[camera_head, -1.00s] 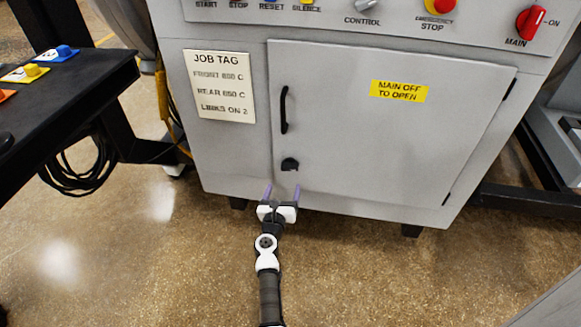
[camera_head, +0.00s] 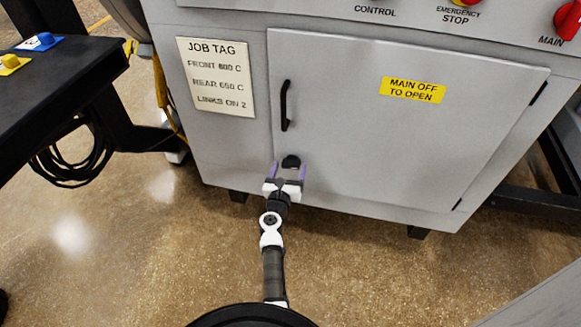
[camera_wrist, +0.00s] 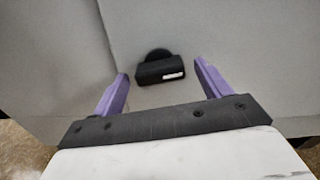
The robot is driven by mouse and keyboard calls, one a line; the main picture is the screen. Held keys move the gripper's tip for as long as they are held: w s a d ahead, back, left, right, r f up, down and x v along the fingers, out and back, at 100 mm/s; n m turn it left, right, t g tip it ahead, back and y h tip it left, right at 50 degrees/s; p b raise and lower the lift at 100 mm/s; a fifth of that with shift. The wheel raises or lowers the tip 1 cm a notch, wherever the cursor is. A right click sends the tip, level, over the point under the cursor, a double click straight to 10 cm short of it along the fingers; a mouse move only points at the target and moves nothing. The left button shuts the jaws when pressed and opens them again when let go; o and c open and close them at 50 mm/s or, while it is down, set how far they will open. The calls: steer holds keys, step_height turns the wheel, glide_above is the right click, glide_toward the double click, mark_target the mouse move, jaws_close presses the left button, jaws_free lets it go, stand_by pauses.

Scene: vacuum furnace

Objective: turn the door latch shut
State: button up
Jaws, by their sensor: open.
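The door latch (camera_head: 291,161) is a small black knob low on the left side of the grey cabinet door (camera_head: 400,140), below the black door handle (camera_head: 286,105). In the wrist view the latch (camera_wrist: 160,68) is a round black base with a bar lying roughly across, with a white mark at its right end. My gripper (camera_head: 288,170) is open, its purple fingers pointing at the door just below the latch. In the wrist view the gripper (camera_wrist: 160,82) has the latch between the lines of its fingertips. I cannot tell whether the fingers touch it.
A job tag (camera_head: 215,77) and a yellow "MAIN OFF TO OPEN" label (camera_head: 413,90) are on the cabinet. The red main switch (camera_head: 568,18) is at upper right. A black table (camera_head: 60,75) stands at left with cables below. The floor in front is clear.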

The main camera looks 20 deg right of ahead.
steer(key=c, duration=1)
steer(key=shift+r+n+p, duration=0.1)
steer(key=shift+n+p, duration=0.2)
steer(key=shift+n, duration=0.1)
steer(key=n+p, duration=0.1)
steer(key=n, duration=0.2)
steer(key=shift+a+r+p, duration=0.1)
steer(key=shift+p, duration=0.2)
steer(key=n+p, duration=0.2)
steer(key=n, duration=0.2)
steer(key=shift+n, duration=0.3)
steer(key=n+p, duration=0.1)
steer(key=n, duration=0.2)
steer(key=shift+n+p, duration=0.3)
steer(key=shift+p, duration=0.1)
steer(key=shift+n+p, duration=0.8)
steer(key=shift+n, duration=1.1)
